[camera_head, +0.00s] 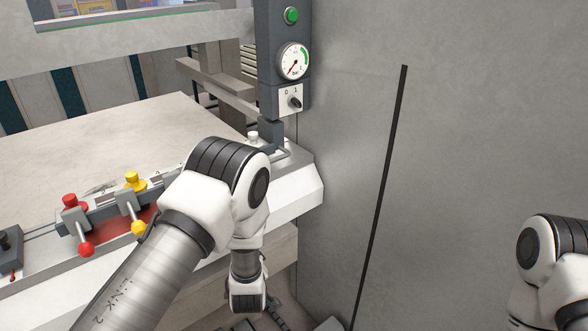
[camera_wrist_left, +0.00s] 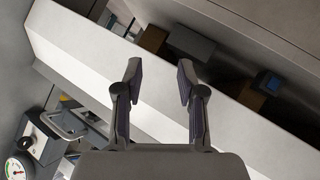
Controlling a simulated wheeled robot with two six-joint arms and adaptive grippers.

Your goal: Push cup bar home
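A dark grey bar (camera_head: 103,213) runs along the front edge of the table in the head view and looks like the cup bar. Red and yellow knobs sit on it, and my left arm hides its right part. I cannot tell from these views how far in it sits. My left gripper (camera_wrist_left: 158,80) shows in the wrist view with its two fingers apart and nothing between them. It is in front of a pale beam (camera_wrist_left: 105,75). In the head view my left arm bends down in front of the table edge, and its fingers are not clear. My right gripper is out of view.
A dark post carries a green button (camera_head: 291,15), a pressure gauge (camera_head: 294,61) and a 0/1 switch (camera_head: 294,101). A grey wall panel with a black slot (camera_head: 378,200) stands right of it. The pale table top (camera_head: 120,135) is mostly bare.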

